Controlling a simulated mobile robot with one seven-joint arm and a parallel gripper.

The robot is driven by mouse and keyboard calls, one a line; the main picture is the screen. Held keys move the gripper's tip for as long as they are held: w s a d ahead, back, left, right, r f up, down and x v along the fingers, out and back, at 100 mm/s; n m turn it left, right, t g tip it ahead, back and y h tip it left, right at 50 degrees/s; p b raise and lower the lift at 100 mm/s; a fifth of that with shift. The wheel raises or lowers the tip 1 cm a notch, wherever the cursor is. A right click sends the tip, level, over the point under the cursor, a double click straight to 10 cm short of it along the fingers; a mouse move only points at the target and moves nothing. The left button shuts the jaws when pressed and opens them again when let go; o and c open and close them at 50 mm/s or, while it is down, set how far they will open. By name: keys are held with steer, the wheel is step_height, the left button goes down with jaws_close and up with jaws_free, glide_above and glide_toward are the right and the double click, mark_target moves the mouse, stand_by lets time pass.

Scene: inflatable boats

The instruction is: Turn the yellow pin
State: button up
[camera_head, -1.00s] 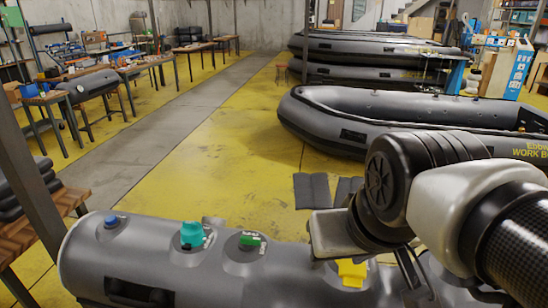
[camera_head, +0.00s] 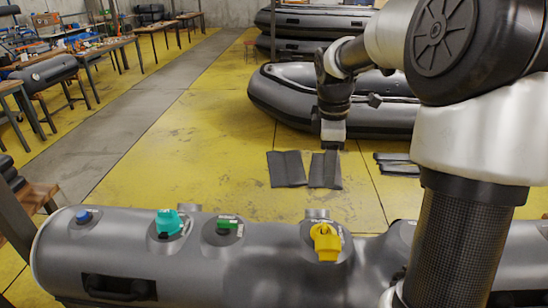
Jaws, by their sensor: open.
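The yellow pin (camera_head: 325,242) is a bright yellow knob on a round raised base on top of the grey tube (camera_head: 180,262) in the foreground. It is in full view, and nothing touches it. My gripper (camera_head: 333,138) is at the end of my bent arm, pointing down. In the picture it is above the pin, clearly apart from it. It is open and empty, though its fingers are small and hard to make out.
On the same tube, left of the pin, are a green knob (camera_head: 229,225), a teal knob (camera_head: 169,222) and a blue cap (camera_head: 83,216). Dark pads (camera_head: 287,169) lie on the yellow floor behind. A grey inflatable boat (camera_head: 275,100) lies beyond them. My arm covers much of the right side.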

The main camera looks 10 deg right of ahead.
steer(key=d+f+n, duration=0.1)
steer(key=d+f, duration=0.1)
glide_toward(325, 224)
steer(key=shift+y, duration=0.4)
steer(key=f, duration=0.8)
steer(key=shift+w+d+f, duration=0.1)
steer(key=shift+d+f, duration=0.05)
steer(key=shift+d, duration=0.15)
steer(key=shift+c, duration=0.4)
steer(key=c, duration=1)
